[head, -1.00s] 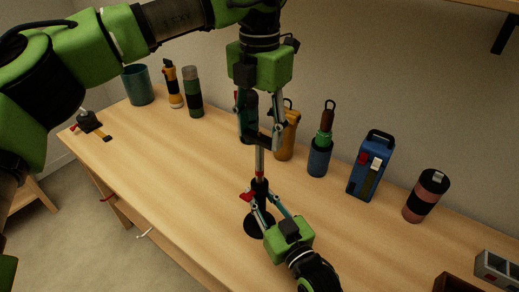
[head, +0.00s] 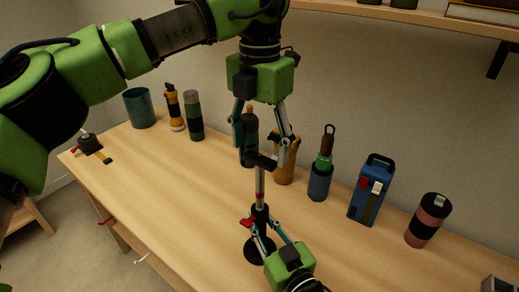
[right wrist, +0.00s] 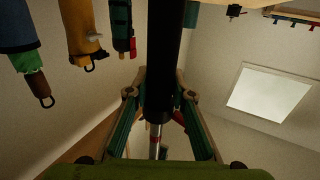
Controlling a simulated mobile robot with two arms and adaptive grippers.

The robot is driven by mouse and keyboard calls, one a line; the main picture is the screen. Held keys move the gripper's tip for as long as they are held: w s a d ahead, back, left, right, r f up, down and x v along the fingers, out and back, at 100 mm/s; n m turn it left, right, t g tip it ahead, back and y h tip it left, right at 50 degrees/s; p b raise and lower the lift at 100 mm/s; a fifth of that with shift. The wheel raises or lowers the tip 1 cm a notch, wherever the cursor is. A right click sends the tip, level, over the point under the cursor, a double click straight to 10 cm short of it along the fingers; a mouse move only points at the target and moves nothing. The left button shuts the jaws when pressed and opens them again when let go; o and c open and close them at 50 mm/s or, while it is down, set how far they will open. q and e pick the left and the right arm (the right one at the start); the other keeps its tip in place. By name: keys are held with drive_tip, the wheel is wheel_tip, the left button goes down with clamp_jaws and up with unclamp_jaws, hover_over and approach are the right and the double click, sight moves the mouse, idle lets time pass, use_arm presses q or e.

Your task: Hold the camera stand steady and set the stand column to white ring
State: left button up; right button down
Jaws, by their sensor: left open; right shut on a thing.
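The camera stand has a round black base (head: 258,252), a black lower tube and a thin silver column (head: 260,181) with a red band just above the tube. A dark head piece (head: 262,160) tops the column. I cannot make out a white ring. My right gripper (head: 259,226) is shut on the black lower tube. In the right wrist view the tube (right wrist: 165,45) runs between its fingers, and the silver column with a red band (right wrist: 156,138) shows beyond. My left gripper (head: 265,140) points down, open, its fingers spread around the stand's top; contact is unclear.
A shelf (head: 430,18) hangs above.

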use_arm(q)
wheel_tip(320, 180, up, 10)
drive_tip(key=shift+r, duration=0.2)
idle(0.3)
use_arm(e)
drive_tip(key=c, duration=1.7)
unclamp_jaws()
